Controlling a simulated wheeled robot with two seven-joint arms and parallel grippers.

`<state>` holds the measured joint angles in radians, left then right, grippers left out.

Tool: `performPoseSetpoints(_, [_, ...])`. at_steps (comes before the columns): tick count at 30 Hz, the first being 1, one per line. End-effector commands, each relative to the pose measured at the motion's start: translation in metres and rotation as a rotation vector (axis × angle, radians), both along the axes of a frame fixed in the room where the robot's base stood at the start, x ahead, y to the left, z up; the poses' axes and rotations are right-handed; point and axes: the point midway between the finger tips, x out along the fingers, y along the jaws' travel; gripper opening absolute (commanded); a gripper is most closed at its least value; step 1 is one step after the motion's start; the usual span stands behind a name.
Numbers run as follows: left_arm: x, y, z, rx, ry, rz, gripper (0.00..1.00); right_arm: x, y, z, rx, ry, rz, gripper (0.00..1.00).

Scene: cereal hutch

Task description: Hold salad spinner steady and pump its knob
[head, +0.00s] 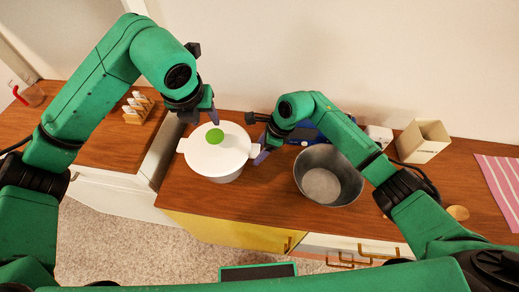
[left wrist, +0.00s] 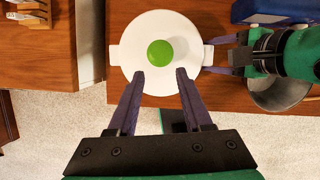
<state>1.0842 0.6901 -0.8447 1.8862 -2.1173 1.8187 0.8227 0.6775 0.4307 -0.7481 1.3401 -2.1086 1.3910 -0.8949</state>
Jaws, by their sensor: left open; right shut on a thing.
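The salad spinner (head: 213,160) is a white round pot with two side handles, standing upright on the wooden counter. Its green knob (head: 215,136) sits in the middle of the lid; it also shows in the left wrist view (left wrist: 160,53). My left gripper (head: 207,112) is open above the spinner, apart from the knob. In the left wrist view the two fingers (left wrist: 160,75) point at the lid, one on each side below the knob. My right gripper (head: 262,152) is shut on the spinner's right handle (left wrist: 209,54).
A grey metal bucket (head: 328,176) stands right of the spinner, below my right arm. A blue thing (head: 307,133) lies behind it. A beige box (head: 422,141) and a pink striped cloth (head: 500,184) are further right. A toast rack (head: 138,107) stands on the left counter.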

Motion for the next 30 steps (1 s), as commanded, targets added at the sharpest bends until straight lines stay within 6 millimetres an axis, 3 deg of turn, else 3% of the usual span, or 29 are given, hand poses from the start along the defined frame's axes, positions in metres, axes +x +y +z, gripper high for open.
performPoseSetpoints(5, [0.000, 0.000, 0.000, 0.000, 0.000, 0.000, 0.50, 0.000, 0.000, 0.001, 0.001, -0.001, -0.001, 0.00])
performPoseSetpoints(9, [0.001, 0.000, 0.000, -0.034, 0.013, 0.057, 0.00, 0.000, 0.000, 0.001, 0.001, -0.001, -0.001, 0.00])
performPoseSetpoints(11, [0.003, -0.001, -0.001, -0.089, 0.034, 0.151, 0.00, 0.000, 0.000, 0.001, 0.001, -0.001, -0.001, 0.00])
performPoseSetpoints(14, [0.009, -0.002, -0.002, -0.242, 0.104, 0.425, 0.00, 0.000, 0.000, 0.001, 0.001, -0.001, -0.001, 0.00])
performPoseSetpoints(21, [0.028, -0.002, -0.003, -0.638, 0.411, 1.322, 0.00, 0.001, 0.000, 0.001, 0.002, -0.001, -0.001, 0.00])
performPoseSetpoints(24, [0.035, 0.001, -0.003, -0.726, 0.526, 1.601, 0.00, 0.000, 0.000, 0.001, 0.002, -0.001, -0.001, 0.00])
performPoseSetpoints(30, [0.039, 0.002, -0.005, -0.777, 0.621, 1.815, 0.00, 0.000, 0.000, 0.001, 0.002, -0.001, -0.001, 0.00])
